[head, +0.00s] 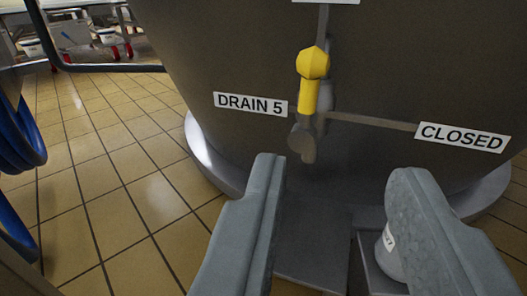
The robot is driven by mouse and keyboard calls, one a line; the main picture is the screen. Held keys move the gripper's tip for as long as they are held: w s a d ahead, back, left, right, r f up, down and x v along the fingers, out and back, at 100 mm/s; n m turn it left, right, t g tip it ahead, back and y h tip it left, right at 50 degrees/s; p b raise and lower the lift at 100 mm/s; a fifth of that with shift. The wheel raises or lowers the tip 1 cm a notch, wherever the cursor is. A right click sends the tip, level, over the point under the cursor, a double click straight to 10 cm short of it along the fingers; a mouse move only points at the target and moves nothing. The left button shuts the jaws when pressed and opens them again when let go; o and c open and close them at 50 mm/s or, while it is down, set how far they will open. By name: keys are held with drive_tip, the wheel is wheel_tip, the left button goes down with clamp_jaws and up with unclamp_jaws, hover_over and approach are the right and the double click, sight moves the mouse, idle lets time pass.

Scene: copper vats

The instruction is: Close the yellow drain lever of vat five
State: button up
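The yellow drain lever (311,82) is on the front of a large dark vat (410,65), in the upper middle of the head view. It points upward, with its rounded knob at the top. A "DRAIN 5" label (250,104) is to its left. A "CLOSED" label (462,137) is at the right end of a horizontal bar (370,121). A grey spout (303,141) is below the lever. My gripper (335,180) is open and empty, its two grey fingers below the lever in the picture and apart from it.
A blue coiled hose (20,140) hangs at the left edge. A whitish rounded object (388,262) with a small label is partly hidden behind the right finger. Carts with red wheels (120,50) stand at the back left. The tiled floor (110,160) at left is clear.

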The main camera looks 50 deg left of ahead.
sight(309, 98)
drive_tip(key=x, duration=0.5)
drive_tip(key=f+x, duration=0.1)
drive_tip(key=x, duration=1)
drive_tip(key=shift+a+f, duration=0.4)
drive_tip(key=shift+a, duration=0.15)
clamp_jaws()
